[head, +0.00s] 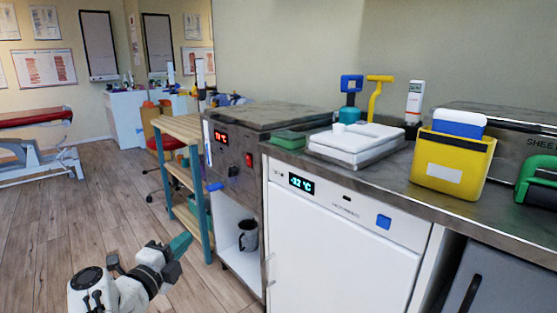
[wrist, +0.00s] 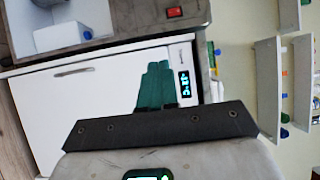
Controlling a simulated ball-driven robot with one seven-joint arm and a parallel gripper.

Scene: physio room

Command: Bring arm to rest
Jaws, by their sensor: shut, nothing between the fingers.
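My gripper (head: 181,243) shows at the lower left of the head view, with teal fingers pointing up and right. It is out in front of the counter's left end, at about the height of the open shelf. In the wrist view the two teal fingers (wrist: 155,84) lie side by side, shut with nothing between them. Behind them in that view is the white freezer front. My white and black arm (head: 120,290) is bent low beside the freezer. No object is held.
The white freezer (head: 340,245) with a lit display stands under the counter. A dark mug (head: 248,236) sits in the open shelf left of it. A wooden rack (head: 180,128) stands behind my gripper. The wooden floor (head: 50,220) at left is clear.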

